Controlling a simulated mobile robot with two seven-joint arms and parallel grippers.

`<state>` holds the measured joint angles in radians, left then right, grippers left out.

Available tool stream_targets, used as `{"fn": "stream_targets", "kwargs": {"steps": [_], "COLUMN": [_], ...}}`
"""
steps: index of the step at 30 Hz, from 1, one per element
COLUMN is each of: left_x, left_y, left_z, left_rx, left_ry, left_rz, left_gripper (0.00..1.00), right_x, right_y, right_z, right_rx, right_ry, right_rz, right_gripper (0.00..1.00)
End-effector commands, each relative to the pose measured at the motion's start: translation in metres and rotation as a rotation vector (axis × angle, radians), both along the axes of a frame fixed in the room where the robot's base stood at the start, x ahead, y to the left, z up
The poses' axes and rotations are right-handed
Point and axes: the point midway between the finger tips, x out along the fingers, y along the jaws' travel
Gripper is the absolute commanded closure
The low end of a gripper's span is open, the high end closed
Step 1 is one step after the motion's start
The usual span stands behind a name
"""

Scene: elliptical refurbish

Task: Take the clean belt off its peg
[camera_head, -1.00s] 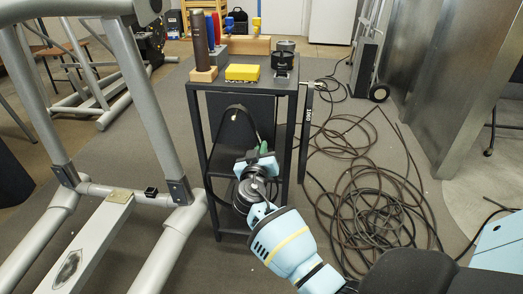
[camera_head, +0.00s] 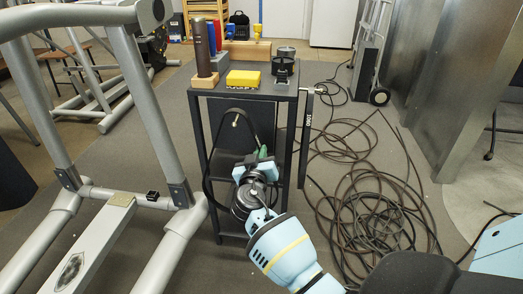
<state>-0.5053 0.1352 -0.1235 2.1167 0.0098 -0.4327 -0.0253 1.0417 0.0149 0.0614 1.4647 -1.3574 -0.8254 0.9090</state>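A thin black loop, which looks like the belt (camera_head: 222,125), hangs against the dark front panel of the black cart (camera_head: 285,165). Its top passes by a small brass-coloured tip, apparently the peg (camera_head: 236,119). The lower part of the loop runs down behind my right arm. My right gripper (camera_head: 254,163) is in front of the cart, just below the peg, pointing away from me. My own wrist hides its fingertips, so its opening and any contact with the loop cannot be told. A green piece (camera_head: 262,152) shows beside it. My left gripper is not in view.
The cart top holds a yellow block (camera_head: 244,79), a dark cylinder on a wooden block (camera_head: 203,50) and a black round part (camera_head: 283,67). A narrow black strip (camera_head: 306,140) hangs at its right side. Coiled cables (camera_head: 375,210) cover the floor right; a grey frame (camera_head: 150,110) stands left.

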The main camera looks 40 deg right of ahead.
Motion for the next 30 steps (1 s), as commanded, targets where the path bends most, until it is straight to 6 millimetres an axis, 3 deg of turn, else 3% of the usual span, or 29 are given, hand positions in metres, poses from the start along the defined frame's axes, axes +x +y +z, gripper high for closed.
{"fn": "stream_targets", "kwargs": {"steps": [30], "left_x": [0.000], "left_y": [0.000], "left_z": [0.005], "left_rx": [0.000], "left_ry": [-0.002], "left_rz": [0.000], "left_gripper": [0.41], "right_x": [-0.040], "right_y": [0.047], "right_z": [0.000], "right_rx": [-0.001], "right_ry": [-0.001], "right_rz": [0.000], "right_gripper": [1.00]}}
